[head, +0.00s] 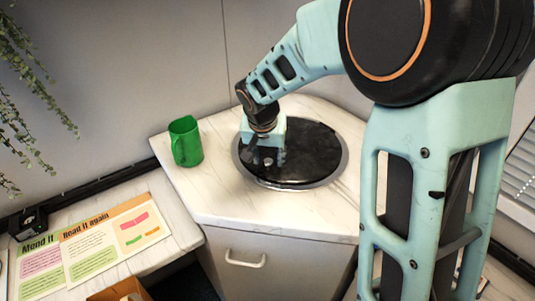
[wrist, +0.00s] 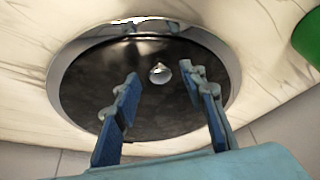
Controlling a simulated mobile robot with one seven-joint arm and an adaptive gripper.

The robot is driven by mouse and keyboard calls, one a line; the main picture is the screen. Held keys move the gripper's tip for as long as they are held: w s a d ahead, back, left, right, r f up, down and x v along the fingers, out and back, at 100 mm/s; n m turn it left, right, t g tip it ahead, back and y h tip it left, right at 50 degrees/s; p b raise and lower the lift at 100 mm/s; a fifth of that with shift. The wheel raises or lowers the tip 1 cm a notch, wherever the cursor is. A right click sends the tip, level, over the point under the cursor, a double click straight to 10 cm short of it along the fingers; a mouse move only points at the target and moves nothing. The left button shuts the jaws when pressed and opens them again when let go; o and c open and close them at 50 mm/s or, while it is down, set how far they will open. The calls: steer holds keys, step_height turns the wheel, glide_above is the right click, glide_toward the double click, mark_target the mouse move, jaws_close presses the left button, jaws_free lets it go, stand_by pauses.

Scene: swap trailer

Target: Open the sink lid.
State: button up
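The sink lid (head: 305,148) is a dark, glossy disc lying flat inside a round metal rim in the white marbled counter. In the wrist view the lid (wrist: 95,85) fills the middle, with a small shiny knob (wrist: 159,72) near its centre. The knob (head: 267,161) also shows in the head view, close to my fingers. My gripper (head: 264,156) points down over the left part of the lid. In the wrist view my gripper (wrist: 160,84) is open, its blue-padded fingers apart with the knob appearing between their tips. I cannot tell how high the fingertips are above the lid.
A green mug (head: 186,143) stands on the counter left of the sink; it shows at the wrist view's right edge (wrist: 309,38). A cabinet handle (head: 245,262) is below the counter. Printed sheets (head: 105,238) lie on the lower left surface. Walls stand close behind.

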steer(key=shift+w+f, duration=0.15)
steer(key=shift+f, duration=0.15)
jaws_close()
stand_by(0.3)
